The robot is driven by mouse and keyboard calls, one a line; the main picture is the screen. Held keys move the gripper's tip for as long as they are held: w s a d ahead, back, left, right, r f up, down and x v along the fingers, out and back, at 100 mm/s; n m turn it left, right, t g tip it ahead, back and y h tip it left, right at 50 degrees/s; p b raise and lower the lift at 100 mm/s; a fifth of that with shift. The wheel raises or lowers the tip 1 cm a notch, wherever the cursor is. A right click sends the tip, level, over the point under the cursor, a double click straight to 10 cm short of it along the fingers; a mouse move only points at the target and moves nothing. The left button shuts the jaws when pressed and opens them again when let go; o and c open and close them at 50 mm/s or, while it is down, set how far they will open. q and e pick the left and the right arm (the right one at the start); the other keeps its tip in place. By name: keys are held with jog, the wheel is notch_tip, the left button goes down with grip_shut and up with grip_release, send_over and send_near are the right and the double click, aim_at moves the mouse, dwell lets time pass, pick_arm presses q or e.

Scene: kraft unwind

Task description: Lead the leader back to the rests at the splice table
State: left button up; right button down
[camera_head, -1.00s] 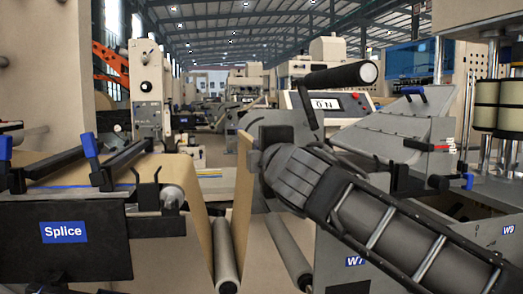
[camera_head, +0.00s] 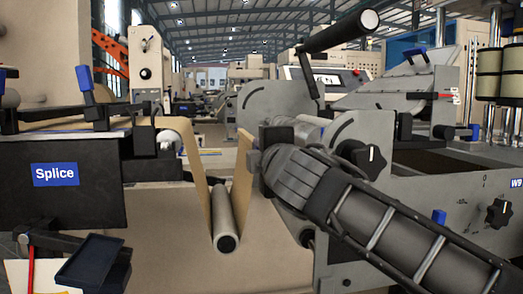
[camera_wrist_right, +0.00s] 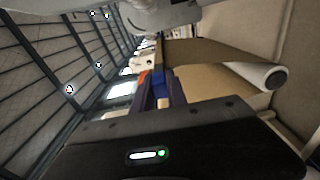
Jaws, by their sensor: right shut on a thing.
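The leader, a brown kraft web (camera_head: 193,160), comes off the splice table (camera_head: 60,205) at left. It runs down under a grey roller (camera_head: 223,220) and up to my right gripper (camera_head: 262,150). My right gripper is shut on the leader's raised end (camera_head: 242,175); its fingertips are mostly hidden behind the wrist. In the right wrist view the brown web (camera_wrist_right: 205,85) stretches away from the gripper, near a light roller (camera_wrist_right: 272,77). A dark upright bracket (camera_head: 144,135) stands at the splice table's right edge; I cannot tell whether it is a rest. My left gripper is out of view.
A grey machine frame with a black knob (camera_head: 370,160) and a crank handle (camera_head: 340,30) stands close behind and right of my right arm. A small black tray (camera_head: 92,262) lies low at left. A beige panel (camera_head: 180,265) fills the lower middle.

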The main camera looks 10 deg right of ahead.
notch_tip(320, 180, down, 24)
jog(key=b, duration=0.4)
jog(key=shift+r, duration=0.15)
dwell(0.6)
jog(key=shift+a+f, duration=0.7)
jog(key=shift+f, duration=0.35)
jog(key=shift+a+f, duration=0.7)
jog(key=shift+f, duration=0.35)
jog(key=shift+a, duration=0.1)
